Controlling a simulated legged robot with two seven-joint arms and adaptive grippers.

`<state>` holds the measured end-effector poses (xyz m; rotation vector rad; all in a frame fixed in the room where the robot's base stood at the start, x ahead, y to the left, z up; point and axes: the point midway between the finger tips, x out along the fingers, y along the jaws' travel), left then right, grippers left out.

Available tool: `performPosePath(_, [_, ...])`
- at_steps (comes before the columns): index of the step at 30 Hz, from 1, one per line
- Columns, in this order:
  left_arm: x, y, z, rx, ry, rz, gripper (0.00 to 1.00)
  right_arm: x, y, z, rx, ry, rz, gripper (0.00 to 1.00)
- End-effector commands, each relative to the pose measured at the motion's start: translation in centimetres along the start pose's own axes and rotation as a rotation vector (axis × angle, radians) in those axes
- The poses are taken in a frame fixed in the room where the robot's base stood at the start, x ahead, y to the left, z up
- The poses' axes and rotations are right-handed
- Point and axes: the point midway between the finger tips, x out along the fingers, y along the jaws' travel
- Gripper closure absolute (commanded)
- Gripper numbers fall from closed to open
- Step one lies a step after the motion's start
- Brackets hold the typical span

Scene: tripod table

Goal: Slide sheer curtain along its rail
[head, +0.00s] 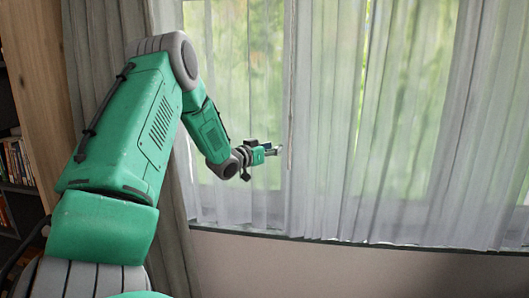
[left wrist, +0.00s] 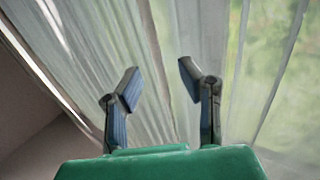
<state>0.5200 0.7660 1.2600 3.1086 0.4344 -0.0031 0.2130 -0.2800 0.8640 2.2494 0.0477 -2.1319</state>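The sheer curtain (head: 335,130) hangs in pale, see-through folds across the window in the head view. A thinner-looking stretch (head: 230,60) hangs to its left, with a vertical edge near my left gripper (head: 278,151). That gripper points right at this edge, about two thirds of the way down the cloth. In the left wrist view the two fingers (left wrist: 158,72) stand apart, with curtain folds (left wrist: 165,30) behind and between them. I cannot tell whether they touch the cloth. The rail is out of view. My right gripper is not in view.
A heavier grey drape (head: 172,215) hangs left of the sheer cloth, partly behind my left arm. A bookshelf (head: 15,160) with a wooden side stands at the far left. Bare wall (head: 330,275) shows below the curtain hem.

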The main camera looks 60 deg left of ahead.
Motion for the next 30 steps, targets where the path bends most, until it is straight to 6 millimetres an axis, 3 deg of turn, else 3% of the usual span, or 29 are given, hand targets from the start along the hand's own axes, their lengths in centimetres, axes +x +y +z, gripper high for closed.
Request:
performPosePath(3, [-2.1,0.0,0.0,-0.001,-0.002,-0.001,0.67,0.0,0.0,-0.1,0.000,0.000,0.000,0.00])
performPosePath(9, [-4.2,-0.1,0.1,0.000,-0.002,0.000,0.67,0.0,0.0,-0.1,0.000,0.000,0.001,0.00])
performPosePath(30, [-4.5,0.1,0.3,0.000,-0.006,0.001,0.67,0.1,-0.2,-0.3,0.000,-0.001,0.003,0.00])
